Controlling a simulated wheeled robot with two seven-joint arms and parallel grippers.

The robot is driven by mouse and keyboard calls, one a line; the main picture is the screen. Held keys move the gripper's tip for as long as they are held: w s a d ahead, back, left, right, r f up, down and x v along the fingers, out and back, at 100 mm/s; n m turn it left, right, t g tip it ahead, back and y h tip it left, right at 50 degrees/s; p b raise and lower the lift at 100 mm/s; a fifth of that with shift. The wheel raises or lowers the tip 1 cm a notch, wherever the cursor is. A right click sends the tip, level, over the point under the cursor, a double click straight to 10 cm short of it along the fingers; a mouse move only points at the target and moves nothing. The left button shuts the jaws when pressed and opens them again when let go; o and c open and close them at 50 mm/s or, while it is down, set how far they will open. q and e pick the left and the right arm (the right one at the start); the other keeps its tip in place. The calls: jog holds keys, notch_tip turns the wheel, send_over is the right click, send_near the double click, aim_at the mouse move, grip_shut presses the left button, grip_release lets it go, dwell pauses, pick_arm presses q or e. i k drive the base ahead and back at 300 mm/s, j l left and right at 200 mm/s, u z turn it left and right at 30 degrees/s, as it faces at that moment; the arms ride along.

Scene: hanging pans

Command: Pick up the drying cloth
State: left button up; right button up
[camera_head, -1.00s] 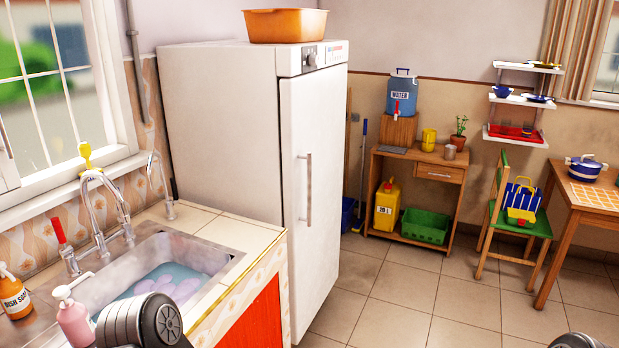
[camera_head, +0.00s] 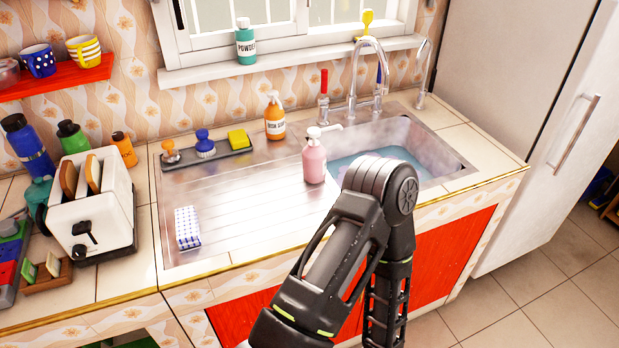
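A small folded cloth with a blue-and-white check (camera_head: 187,228), which looks like the drying cloth, lies on the left front part of the metal drainboard (camera_head: 262,212) beside the sink. Nothing touches it from above. One of my black arms rises from the bottom middle and bends in front of the sink, well to the right of the cloth. Its gripper is not visible, and neither is my other gripper.
A pink soap bottle (camera_head: 314,160) and an orange dish soap bottle (camera_head: 274,116) stand on the drainboard. A tray (camera_head: 221,151) with brushes and a sponge sits behind. A white toaster (camera_head: 91,205) stands left of the cloth. The sink basin (camera_head: 440,165) holds water. The drainboard around the cloth is clear.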

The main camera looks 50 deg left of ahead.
aim_at(187, 222)
jog(key=u, duration=2.65)
jog(key=j+z, duration=0.1)
jog(key=z, duration=0.35)
jog(key=j+z, duration=0.1)
jog(key=z, duration=0.35)
jog(key=j+z, duration=0.15)
jog(key=z, duration=0.35)
jog(key=j+z, duration=0.1)
jog(key=z, duration=0.35)
jog(key=k+j+z, duration=0.4)
jog(key=j, duration=0.15)
jog(key=k+j+z, duration=0.4)
jog(key=k+j, duration=0.2)
jog(key=j, duration=0.1)
